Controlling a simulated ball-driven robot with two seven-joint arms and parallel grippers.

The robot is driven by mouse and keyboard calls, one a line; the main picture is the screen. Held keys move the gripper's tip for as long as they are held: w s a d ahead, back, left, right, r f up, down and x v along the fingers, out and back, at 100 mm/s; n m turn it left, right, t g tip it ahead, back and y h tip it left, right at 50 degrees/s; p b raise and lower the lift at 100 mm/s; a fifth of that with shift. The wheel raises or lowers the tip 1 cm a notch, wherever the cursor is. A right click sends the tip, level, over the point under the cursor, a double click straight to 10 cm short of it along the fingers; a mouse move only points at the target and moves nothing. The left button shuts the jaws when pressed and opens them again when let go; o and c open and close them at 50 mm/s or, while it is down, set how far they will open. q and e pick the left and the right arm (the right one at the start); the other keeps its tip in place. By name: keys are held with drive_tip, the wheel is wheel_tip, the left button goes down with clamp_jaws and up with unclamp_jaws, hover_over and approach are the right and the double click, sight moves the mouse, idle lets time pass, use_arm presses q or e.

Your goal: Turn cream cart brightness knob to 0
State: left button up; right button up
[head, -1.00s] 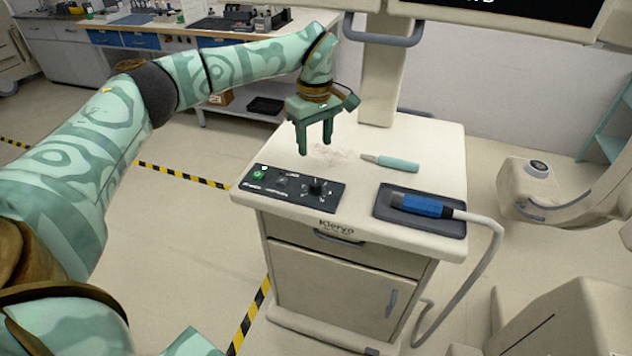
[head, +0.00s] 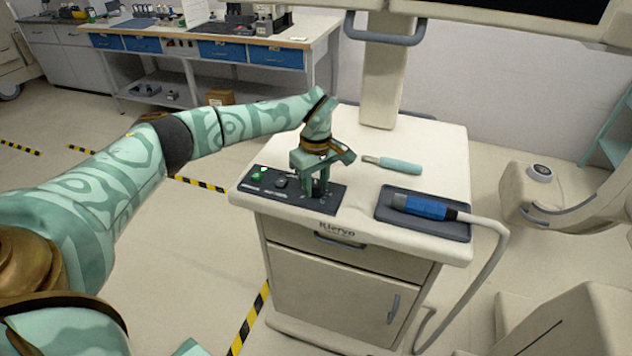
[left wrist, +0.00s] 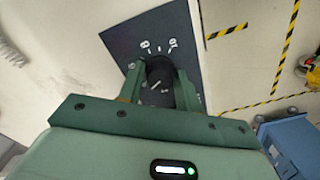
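The cream cart (head: 350,255) stands in the middle of the head view, with a dark control panel (head: 243,185) on its top at the front left. The panel carries a green button (head: 258,173) and a small dark knob (head: 280,183). My left gripper (head: 315,194) points down over the panel's right part. In the left wrist view the dark brightness knob (left wrist: 160,78) with a pale pointer line sits between my left fingers (left wrist: 159,82). The fingers stand apart on either side of it; whether they touch it is unclear. Some dial marks are hidden. My right gripper is out of view.
A teal-handled tool (head: 400,165) lies behind the panel. A blue probe (head: 425,206) lies in a dark tray (head: 445,227) at right, its pale cable hanging over the edge. A column (head: 383,85) rises at the cart's back. Floor is free at left.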

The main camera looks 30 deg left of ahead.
use_arm(q)
drive_tip(key=c, duration=0.5)
drive_tip(key=shift+r, duration=0.1)
drive_tip(key=n+p, duration=0.2)
drive_tip(key=n, duration=0.1)
drive_tip(key=shift+r+p, duration=0.15)
drive_tip(key=shift+p, duration=0.25)
drive_tip(key=n+p, duration=0.2)
drive_tip(key=n, duration=0.2)
drive_tip(key=n+p, duration=0.1)
drive_tip(key=n, duration=0.1)
drive_tip(key=shift+n, duration=0.3)
drive_tip(key=n+p, duration=0.3)
drive_tip(key=n, duration=0.3)
drive_tip(key=n+p, duration=0.2)
drive_tip(key=n, duration=0.3)
drive_tip(key=shift+n, duration=0.4)
